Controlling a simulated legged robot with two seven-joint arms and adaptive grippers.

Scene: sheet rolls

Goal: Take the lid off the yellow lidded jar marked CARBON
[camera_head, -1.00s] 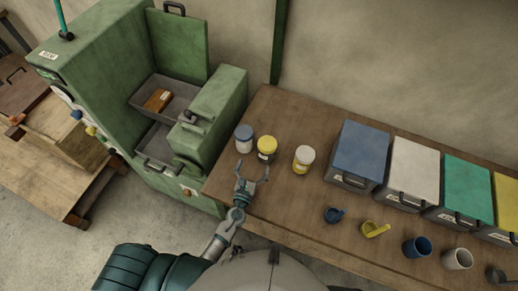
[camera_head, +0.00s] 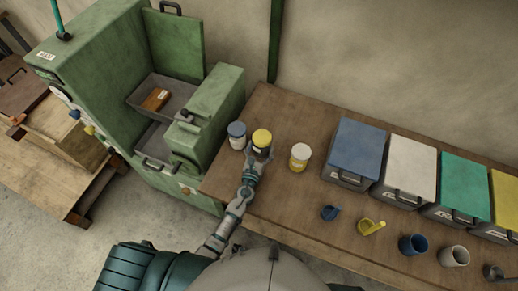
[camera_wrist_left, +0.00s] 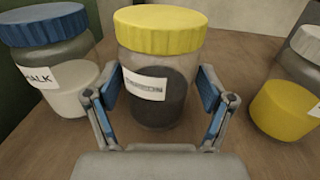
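The yellow-lidded jar (camera_head: 261,139) stands upright on the wooden table, between two other jars. In the left wrist view the same jar (camera_wrist_left: 160,75) has a ridged yellow lid (camera_wrist_left: 160,28), dark contents and a white label, partly legible as CARBON. The lid is on. My left gripper (camera_head: 257,156) is at the front of this jar. In the left wrist view its fingers (camera_wrist_left: 160,95) are open, one on each side of the jar's lower body, below the lid. I cannot tell whether the pads touch the glass. My right gripper is not in view.
A blue-lidded jar (camera_head: 237,135) stands close on the left and a white-lidded jar with yellow contents (camera_head: 300,157) on the right. A green machine (camera_head: 205,115) stands left of the table. Lidded bins (camera_head: 356,150) and scoops and cups (camera_head: 413,244) are further right.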

